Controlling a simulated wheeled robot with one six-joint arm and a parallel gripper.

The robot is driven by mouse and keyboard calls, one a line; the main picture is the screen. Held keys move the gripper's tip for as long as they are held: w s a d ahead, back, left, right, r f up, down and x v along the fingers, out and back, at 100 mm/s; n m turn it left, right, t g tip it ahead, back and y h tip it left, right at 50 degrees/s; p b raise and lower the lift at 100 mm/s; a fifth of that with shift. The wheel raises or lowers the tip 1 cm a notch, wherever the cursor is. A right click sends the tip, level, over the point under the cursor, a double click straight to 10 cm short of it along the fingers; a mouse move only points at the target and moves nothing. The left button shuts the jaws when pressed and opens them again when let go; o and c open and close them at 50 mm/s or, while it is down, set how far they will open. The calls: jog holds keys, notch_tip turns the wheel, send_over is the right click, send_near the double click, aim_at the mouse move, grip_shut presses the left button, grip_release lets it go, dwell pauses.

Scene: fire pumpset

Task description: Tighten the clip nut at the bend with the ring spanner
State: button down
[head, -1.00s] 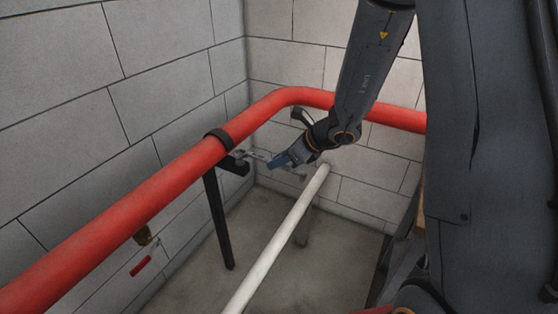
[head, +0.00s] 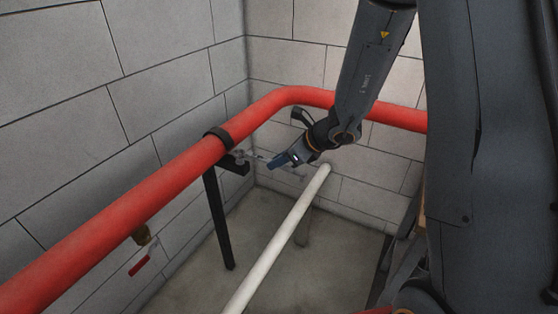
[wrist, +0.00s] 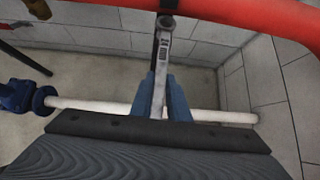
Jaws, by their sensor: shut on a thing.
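My gripper (head: 279,161) is shut on the ring spanner, with its blue fingers on both sides of the handle. In the wrist view, the grey metal spanner (wrist: 162,46) points away from my gripper (wrist: 164,92) to the top edge, beside the red pipe (wrist: 235,10). In the head view, the spanner (head: 258,157) points left to the black bracket under the black pipe clip (head: 217,135), near the bend. The spanner's far end is at the clip nut (head: 240,155), which is too small to tell whether the ring is around it.
A white pipe (head: 275,243) runs low below my gripper. A black post (head: 219,220) stands under the clip. A brass valve (head: 142,235) with a red lever (head: 140,265) hangs near the left wall. A blue fitting (wrist: 20,97) shows in the wrist view. Block walls close the corner.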

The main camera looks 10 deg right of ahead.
jog(key=shift+f+b, duration=1.15)
jog(key=shift+a+b, duration=0.2)
jog(key=shift+b, duration=0.1)
